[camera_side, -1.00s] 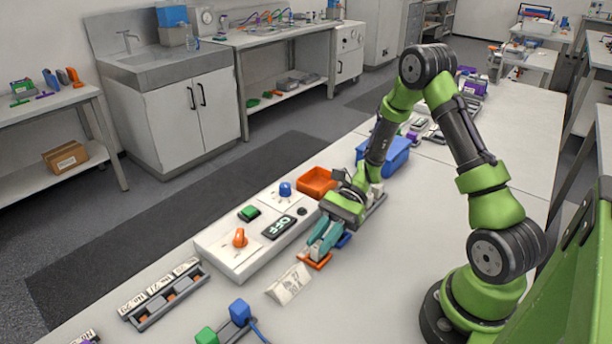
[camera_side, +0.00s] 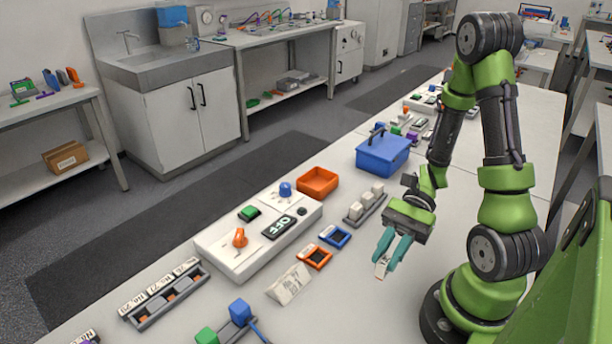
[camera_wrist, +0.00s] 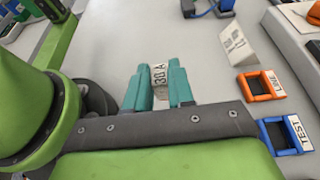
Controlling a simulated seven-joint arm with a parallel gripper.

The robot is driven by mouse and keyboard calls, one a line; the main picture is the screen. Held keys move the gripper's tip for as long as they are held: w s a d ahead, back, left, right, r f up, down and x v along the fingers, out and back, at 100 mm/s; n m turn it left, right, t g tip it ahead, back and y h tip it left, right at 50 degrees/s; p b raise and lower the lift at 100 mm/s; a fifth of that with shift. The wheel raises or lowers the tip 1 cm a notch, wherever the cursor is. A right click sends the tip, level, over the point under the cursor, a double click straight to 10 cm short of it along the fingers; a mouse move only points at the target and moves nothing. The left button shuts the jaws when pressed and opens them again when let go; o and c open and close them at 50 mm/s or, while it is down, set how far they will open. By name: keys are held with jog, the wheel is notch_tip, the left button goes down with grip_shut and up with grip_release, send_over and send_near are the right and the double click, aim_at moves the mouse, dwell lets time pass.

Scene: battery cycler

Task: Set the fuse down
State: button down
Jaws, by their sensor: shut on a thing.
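My gripper (camera_side: 388,266) has teal fingers and is shut on the fuse (camera_side: 381,271), a small pale block. In the wrist view the fuse (camera_wrist: 159,75) sits between the fingertips with "30 A" printed on its label. The gripper is over bare white table to the right of the orange and blue holders. I cannot tell whether the fuse touches the table.
An orange-framed holder marked LINE (camera_wrist: 261,85) and a blue-framed holder marked TEST (camera_wrist: 285,134) stand nearby, both looking empty. A folded card (camera_side: 289,284), a rack with pale blocks (camera_side: 365,203), a control panel (camera_side: 225,246) and a blue box (camera_side: 383,155) stand around. Bare table surrounds the gripper.

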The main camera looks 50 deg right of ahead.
jog(key=shift+s+a, duration=0.1)
jog(key=shift+s, duration=0.35)
jog(key=shift+a, duration=0.1)
jog(key=w+d+m+t, duration=0.1)
jog(key=w, duration=0.3)
jog(key=w+m+t, duration=0.1)
jog(key=w+t, duration=0.1)
jog(key=w, duration=0.2)
jog(key=w+d+m+t, duration=0.1)
jog(key=w+m, duration=0.1)
jog(key=w, duration=0.2)
jog(key=shift+d+f+t+h, duration=0.1)
jog(key=shift+d+t+h, duration=0.2)
jog(key=shift+t+h, duration=0.1)
jog(key=w+d+r+m+t+h, duration=0.3)
jog(key=w+d+m+t+h, duration=0.1)
jog(key=w+d+m+h, duration=0.35)
jog(key=w+d+r+m+t+h, duration=0.3)
jog(key=w+d+m+t+h, duration=0.3)
jog(key=w+d, duration=0.4)
jog(key=shift+m+g+y, duration=0.25)
jog(key=shift+g+y, duration=0.2)
jog(key=shift+g, duration=0.05)
jog(key=f, duration=0.6)
jog(key=a+f, duration=0.1)
jog(key=f, duration=0.3)
jog(key=shift+w+a, duration=0.1)
jog(key=shift+w, duration=0.15)
